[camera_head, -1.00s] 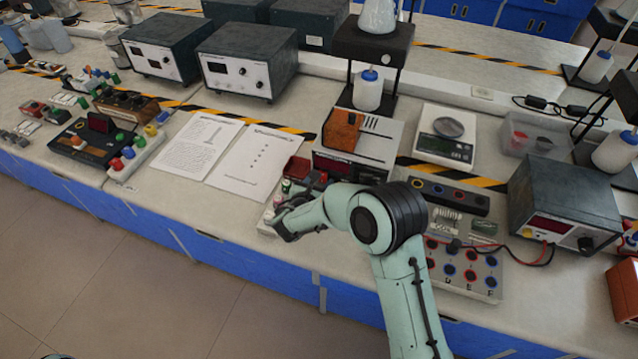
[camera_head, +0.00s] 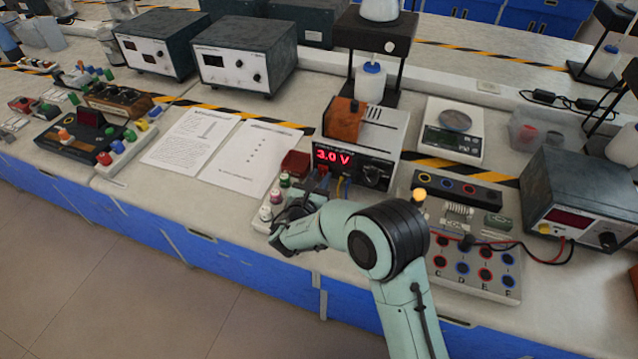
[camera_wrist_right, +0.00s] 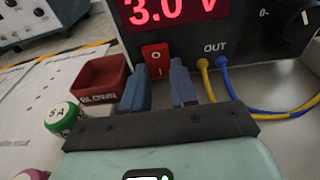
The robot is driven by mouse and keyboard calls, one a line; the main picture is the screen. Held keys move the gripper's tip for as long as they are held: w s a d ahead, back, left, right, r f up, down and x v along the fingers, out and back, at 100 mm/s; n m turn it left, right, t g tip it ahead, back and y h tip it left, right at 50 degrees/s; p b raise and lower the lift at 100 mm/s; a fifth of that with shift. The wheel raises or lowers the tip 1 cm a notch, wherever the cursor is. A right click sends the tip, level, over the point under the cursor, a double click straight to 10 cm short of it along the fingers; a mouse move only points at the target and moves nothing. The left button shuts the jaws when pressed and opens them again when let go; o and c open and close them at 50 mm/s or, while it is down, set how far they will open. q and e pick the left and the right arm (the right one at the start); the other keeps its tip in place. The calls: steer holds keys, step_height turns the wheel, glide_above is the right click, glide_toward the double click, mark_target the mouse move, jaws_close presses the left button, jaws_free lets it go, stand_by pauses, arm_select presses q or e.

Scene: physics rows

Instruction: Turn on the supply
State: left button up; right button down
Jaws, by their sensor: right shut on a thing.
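The supply (camera_head: 395,128) is a grey box with an orange block on top. Its display (camera_head: 332,157) is lit red and reads 3.0 V, also in the wrist view (camera_wrist_right: 173,10). Below the display is a red rocker switch (camera_wrist_right: 155,55) marked O and I. My right gripper (camera_head: 322,181) is at the supply's front. Its blue fingers (camera_wrist_right: 160,75) stand either side of the switch's lower part, and I take it as shut on the switch; the exact contact is partly hidden. My left gripper is not in view.
Yellow and blue leads (camera_wrist_right: 225,85) leave the OUT sockets. A red box (camera_wrist_right: 103,75) marked BLOWN and a green-capped 5 A fuse (camera_wrist_right: 62,117) are left of the gripper. A small bulb (camera_head: 419,195) glows orange beside my arm. Paper sheets (camera_head: 250,158) lie left.

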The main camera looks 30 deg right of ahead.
steer(key=c, duration=0.9)
jaws_free()
steer(key=v, duration=1.3)
steer(key=shift+s+a+r+p, duration=0.1)
steer(key=shift+s+p, duration=0.15)
steer(key=shift+p, duration=0.05)
